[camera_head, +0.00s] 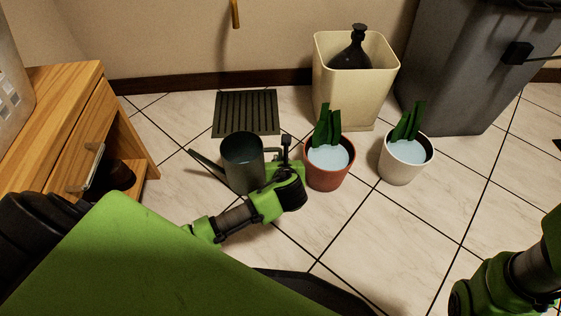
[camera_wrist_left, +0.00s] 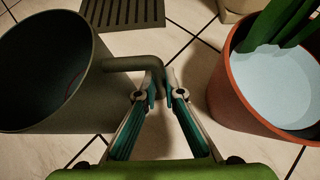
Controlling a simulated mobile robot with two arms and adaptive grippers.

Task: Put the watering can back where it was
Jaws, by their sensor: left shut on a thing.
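The dark grey watering can (camera_head: 243,165) is upright in the head view, its spout pointing left. In the left wrist view the can (camera_wrist_left: 55,80) fills the left side, and its handle (camera_wrist_left: 140,64) reaches between my fingers. My left gripper (camera_wrist_left: 165,90) is shut on that handle; in the head view the left gripper (camera_head: 284,160) is at the can's right side. I cannot tell whether the can touches the floor. A dark slatted mat (camera_head: 246,112) lies just behind it. My right arm shows at the lower right, but its fingers are not visible.
A terracotta pot (camera_head: 328,180) with a plant stands close right of my left gripper. A white pot (camera_head: 402,168) stands farther right. Behind are a cream bin (camera_head: 347,105) holding a dark bottle and a grey bin (camera_head: 450,70). A wooden cabinet (camera_head: 75,110) is left. Floor is clear at front right.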

